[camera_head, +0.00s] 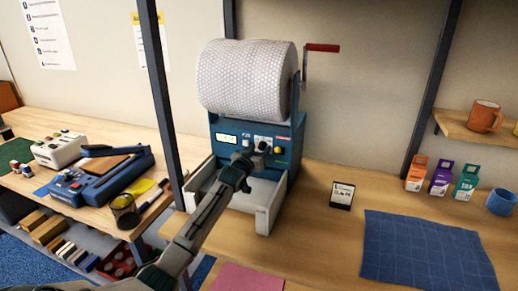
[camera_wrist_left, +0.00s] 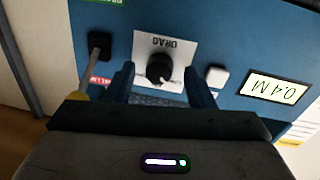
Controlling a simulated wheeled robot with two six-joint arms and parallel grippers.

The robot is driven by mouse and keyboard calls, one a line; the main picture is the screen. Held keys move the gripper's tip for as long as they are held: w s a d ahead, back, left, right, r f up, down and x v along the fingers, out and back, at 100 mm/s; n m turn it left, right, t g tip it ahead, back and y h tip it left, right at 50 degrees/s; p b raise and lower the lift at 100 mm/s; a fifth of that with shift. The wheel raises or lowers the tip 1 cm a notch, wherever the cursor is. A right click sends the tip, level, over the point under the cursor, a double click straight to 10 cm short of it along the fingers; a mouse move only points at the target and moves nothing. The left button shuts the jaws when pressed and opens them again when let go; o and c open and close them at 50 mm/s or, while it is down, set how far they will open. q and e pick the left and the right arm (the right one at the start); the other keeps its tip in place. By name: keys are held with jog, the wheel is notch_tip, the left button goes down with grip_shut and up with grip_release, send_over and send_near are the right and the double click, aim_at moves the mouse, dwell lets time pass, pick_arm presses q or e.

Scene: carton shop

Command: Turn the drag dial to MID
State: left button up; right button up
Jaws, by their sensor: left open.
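The drag dial (camera_wrist_left: 160,68) is a round black knob on a white plate marked DRAG, upside down in the left wrist view. It sits on the blue front panel (camera_wrist_left: 230,45) of the bubble-wrap machine. My left gripper (camera_wrist_left: 160,72) is open, with one finger on each side of the dial and visible gaps between. The dial's setting is not readable; its scale marks are partly hidden. In the head view my left gripper (camera_head: 255,154) reaches the machine's panel and covers much of the dial. My right gripper is not in view.
The machine carries a big bubble-wrap roll (camera_head: 246,80) with a red-handled crank (camera_head: 322,47). Its panel has a display (camera_wrist_left: 274,89) reading 0.4 M, a pale button (camera_wrist_left: 216,76) and a black switch (camera_wrist_left: 99,45). A blue mat (camera_head: 425,250) lies right. A dark post (camera_head: 162,95) stands left.

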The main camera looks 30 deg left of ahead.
pick_arm(q)
jog(key=shift+w, duration=0.2)
jog(key=c, duration=1)
jog(key=shift+o, duration=0.2)
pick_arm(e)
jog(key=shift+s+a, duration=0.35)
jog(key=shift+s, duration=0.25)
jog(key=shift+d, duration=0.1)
pick_arm(q)
jog(key=shift+m, duration=2)
jog(key=m, duration=0.3)
jog(key=shift+r+g, duration=0.1)
jog(key=shift+g, duration=0.2)
jog(key=shift+m+p, duration=0.35)
jog(key=shift+m, duration=0.75)
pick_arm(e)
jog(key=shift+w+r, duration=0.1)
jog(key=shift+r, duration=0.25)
